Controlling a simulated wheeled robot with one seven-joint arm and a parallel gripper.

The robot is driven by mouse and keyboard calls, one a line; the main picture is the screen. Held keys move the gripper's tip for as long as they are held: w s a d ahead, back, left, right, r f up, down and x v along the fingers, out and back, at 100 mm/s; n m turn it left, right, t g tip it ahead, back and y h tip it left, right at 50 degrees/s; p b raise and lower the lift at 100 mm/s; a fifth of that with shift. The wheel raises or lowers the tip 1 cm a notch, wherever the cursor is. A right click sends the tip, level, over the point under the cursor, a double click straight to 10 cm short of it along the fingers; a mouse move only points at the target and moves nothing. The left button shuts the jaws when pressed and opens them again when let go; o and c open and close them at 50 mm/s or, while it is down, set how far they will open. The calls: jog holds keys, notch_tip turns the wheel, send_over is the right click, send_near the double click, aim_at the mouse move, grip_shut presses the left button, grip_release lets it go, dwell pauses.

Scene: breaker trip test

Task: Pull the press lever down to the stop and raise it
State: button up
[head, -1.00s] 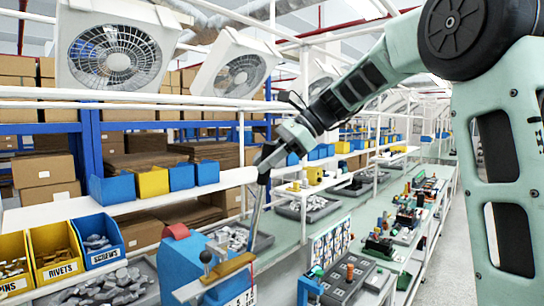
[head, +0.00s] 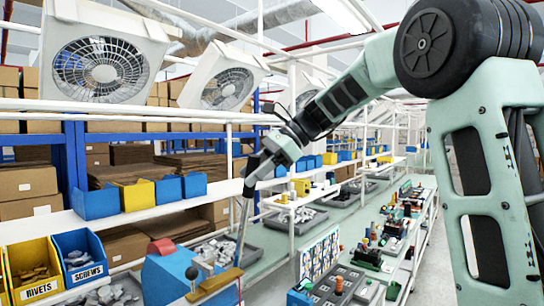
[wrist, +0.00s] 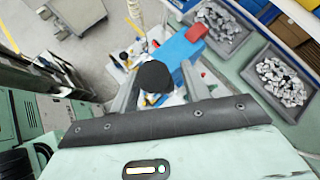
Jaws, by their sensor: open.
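The press has a blue body (head: 170,276) with a red top part and stands at the bottom of the head view. Its blue and red parts also show in the wrist view (wrist: 178,50). The slim lever (head: 243,220) rises nearly upright from the press, beside a tan bar. Its dark round knob (wrist: 153,77) sits between my gripper's two fingers in the wrist view. My gripper (head: 249,186) is open at the lever's top. Whether a finger touches the knob, I cannot tell.
Bins marked rivets (head: 34,272) and screws (head: 82,262) stand left of the press. A shelf with blue and yellow bins (head: 135,196) runs behind it.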

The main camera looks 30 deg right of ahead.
jog(key=b+v, duration=0.3)
jog(key=v, duration=1.4)
jog(key=shift+b, duration=0.3)
jog(key=shift+f, duration=0.1)
notch_tip(320, 180, down, 14)
jog(key=w+a+n+h, duration=0.2)
jog(key=w, duration=0.1)
jog(key=s+a+f+n+g+h, duration=0.1)
jog(key=s+a+f+n+h, duration=0.15)
jog(key=f, duration=0.45)
jog(key=s+a+f+n+g+h, duration=0.1)
jog(key=s+f+n, duration=0.15)
jog(key=f, duration=0.35)
jog(key=s+a+f+n+h, duration=0.1)
jog(key=a+f+n+h, duration=0.1)
jog(key=f+n, duration=0.35)
jog(key=s+a+f+n+g+b, duration=0.1)
jog(key=s+a+f+n+b, duration=0.6)
jog(key=s+a+f, duration=0.3)
jog(key=s+a+f+n+g+b, duration=0.1)
jog(key=s+a+f+n+b, duration=0.7)
jog(key=f, duration=0.7)
jog(key=s+a+h+b, duration=0.1)
jog(key=s+a+b, duration=0.1)
jog(key=s+a, duration=0.1)
jog(key=shift+s+a+f, duration=0.25)
jog(key=shift+s+f, duration=0.05)
jog(key=shift+s, duration=0.25)
